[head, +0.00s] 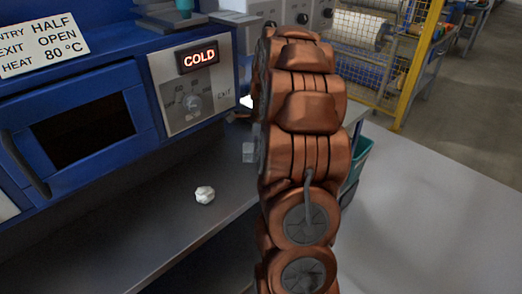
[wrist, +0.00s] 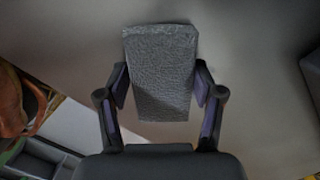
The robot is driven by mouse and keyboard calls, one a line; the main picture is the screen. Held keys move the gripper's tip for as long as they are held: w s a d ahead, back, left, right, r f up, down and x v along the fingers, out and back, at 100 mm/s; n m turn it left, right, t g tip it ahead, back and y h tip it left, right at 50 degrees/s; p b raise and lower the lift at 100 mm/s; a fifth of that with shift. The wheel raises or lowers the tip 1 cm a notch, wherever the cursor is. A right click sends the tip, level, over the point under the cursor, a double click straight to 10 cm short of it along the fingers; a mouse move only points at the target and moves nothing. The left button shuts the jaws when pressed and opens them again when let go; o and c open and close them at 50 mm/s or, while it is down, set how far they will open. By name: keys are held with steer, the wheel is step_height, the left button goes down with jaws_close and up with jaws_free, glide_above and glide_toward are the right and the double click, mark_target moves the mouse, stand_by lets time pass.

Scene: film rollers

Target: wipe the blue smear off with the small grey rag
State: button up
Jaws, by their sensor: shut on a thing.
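The small grey rag (wrist: 160,80) is in the wrist view, a rough-textured, block-like grey piece between the two fingers. My gripper (wrist: 160,90) is shut on it, with a dark finger on each side. A plain grey surface lies beyond the rag; I cannot tell whether the rag touches it. I see no blue smear in either view; the rag and my arm hide part of the surface. In the head view my copper-coloured arm hides the gripper.
In the head view a blue machine (head: 85,115) with a COLD display (head: 198,58) stands behind a grey bench (head: 130,230). A crumpled white lump (head: 204,194) lies on the bench. A small pale grey block (head: 249,152) shows beside my arm. A teal bin (head: 357,160) stands right.

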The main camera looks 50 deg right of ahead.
steer(key=shift+d+f, duration=0.15)
steer(key=shift+d, duration=1.8)
steer(key=shift+d+p, duration=0.5)
steer(key=shift+d, duration=1.15)
steer(key=shift+d+r, duration=0.1)
steer(key=shift+r, duration=0.1)
steer(key=shift+a+r, duration=0.1)
steer(key=shift+a, duration=3.55)
steer(key=shift+r+p, duration=0.85)
steer(key=shift+r, duration=2)
